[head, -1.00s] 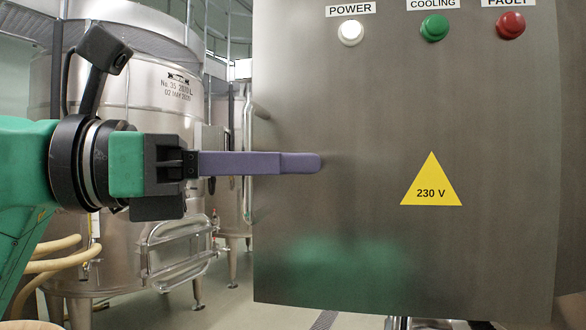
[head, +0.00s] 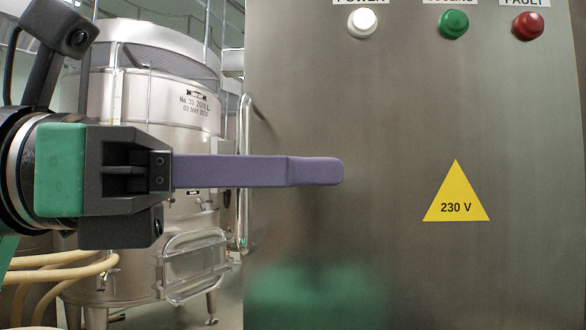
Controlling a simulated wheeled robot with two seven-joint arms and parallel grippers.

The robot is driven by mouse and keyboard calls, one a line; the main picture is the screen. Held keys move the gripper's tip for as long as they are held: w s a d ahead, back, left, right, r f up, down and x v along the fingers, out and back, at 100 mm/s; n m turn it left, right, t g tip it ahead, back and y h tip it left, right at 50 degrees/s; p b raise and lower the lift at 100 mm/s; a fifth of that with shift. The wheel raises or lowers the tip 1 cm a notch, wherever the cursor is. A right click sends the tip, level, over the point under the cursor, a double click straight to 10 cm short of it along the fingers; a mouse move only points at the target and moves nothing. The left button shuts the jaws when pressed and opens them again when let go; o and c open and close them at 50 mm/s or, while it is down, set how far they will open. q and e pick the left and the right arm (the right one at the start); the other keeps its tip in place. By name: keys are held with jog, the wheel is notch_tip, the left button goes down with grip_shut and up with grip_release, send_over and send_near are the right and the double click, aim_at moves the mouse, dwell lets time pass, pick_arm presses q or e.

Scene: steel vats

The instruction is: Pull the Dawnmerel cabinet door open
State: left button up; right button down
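A brushed steel cabinet front (head: 400,120) fills the right of the head view, its face flat and plain. It carries a white POWER lamp (head: 362,23), a green lamp (head: 453,24), a red FAULT lamp (head: 528,25) and a yellow 230 V triangle (head: 456,196). No Dawnmerel name shows. My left gripper (head: 325,171) reaches in from the left, its purple finger level and pointing right across the cabinet's left part. I see it side-on as one finger, so its opening is hidden. I cannot tell whether the tip touches the steel. My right gripper is out of view.
A large steel vat (head: 160,100) stands behind my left arm. A bright vertical tube (head: 244,170) shows beside the cabinet's left edge; I cannot tell what it belongs to. Pale hoses (head: 60,278) run at lower left.

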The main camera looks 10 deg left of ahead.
pick_arm(q)
jog(key=shift+a, duration=0.2)
jog(key=b+v, duration=0.4)
jog(key=v, duration=1)
jog(key=shift+a, duration=0.25)
jog(key=shift+w, duration=0.1)
